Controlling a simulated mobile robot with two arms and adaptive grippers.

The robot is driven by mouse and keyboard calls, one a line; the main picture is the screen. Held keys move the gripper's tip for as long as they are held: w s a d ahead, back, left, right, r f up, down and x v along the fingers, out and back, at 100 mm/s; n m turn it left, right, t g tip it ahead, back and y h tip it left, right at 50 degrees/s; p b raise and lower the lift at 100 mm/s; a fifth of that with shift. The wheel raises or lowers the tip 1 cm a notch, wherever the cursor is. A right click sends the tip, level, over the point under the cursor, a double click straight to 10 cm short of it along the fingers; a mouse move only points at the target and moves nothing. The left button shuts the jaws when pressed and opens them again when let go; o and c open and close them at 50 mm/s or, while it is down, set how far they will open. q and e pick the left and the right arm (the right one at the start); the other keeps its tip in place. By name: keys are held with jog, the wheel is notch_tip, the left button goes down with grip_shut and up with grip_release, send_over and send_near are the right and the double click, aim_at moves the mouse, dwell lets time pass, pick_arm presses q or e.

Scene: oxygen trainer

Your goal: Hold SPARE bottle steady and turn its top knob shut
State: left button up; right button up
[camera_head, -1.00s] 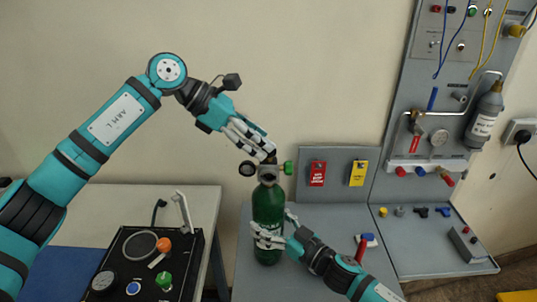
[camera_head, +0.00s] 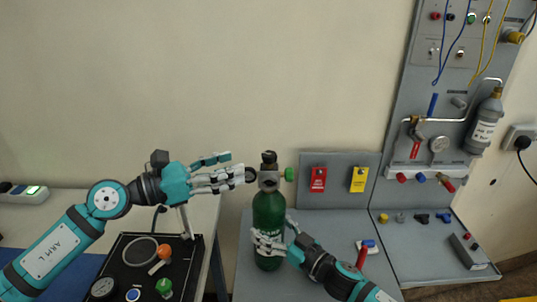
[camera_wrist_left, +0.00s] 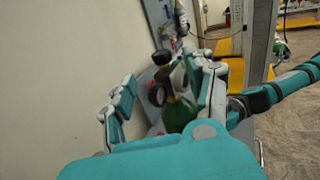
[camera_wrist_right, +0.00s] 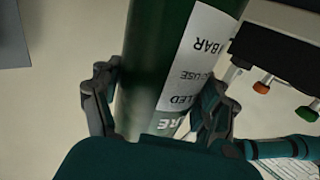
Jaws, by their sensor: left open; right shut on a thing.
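The green SPARE bottle (camera_head: 268,216) stands upright on the grey bench, with a black top knob (camera_head: 269,157), a grey valve head (camera_head: 268,180) and a green side knob (camera_head: 289,174). My right gripper (camera_head: 268,244) is shut around the bottle's lower body; the right wrist view shows its fingers on both sides of the bottle (camera_wrist_right: 150,60) and its white label. My left gripper (camera_head: 240,172) is open, level, left of the valve head. In the left wrist view, the black knob (camera_wrist_left: 162,58) and bottle (camera_wrist_left: 178,115) appear between the spread fingers. Whether they touch cannot be told.
A black trainer box (camera_head: 150,262) with knobs and a gauge sits at the left. Red (camera_head: 318,178) and yellow (camera_head: 359,178) tags hang on the panel behind. A grey panel with a small grey bottle (camera_head: 484,125) stands at the right. The wall space above is free.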

aim_at(268, 153)
pick_arm(q)
jog(key=x, duration=0.9)
jog(key=shift+w+d, duration=0.2)
jog(key=shift+d, duration=0.15)
jog(key=shift+c, duration=0.2)
jog(key=shift+a, duration=0.1)
grip_shut()
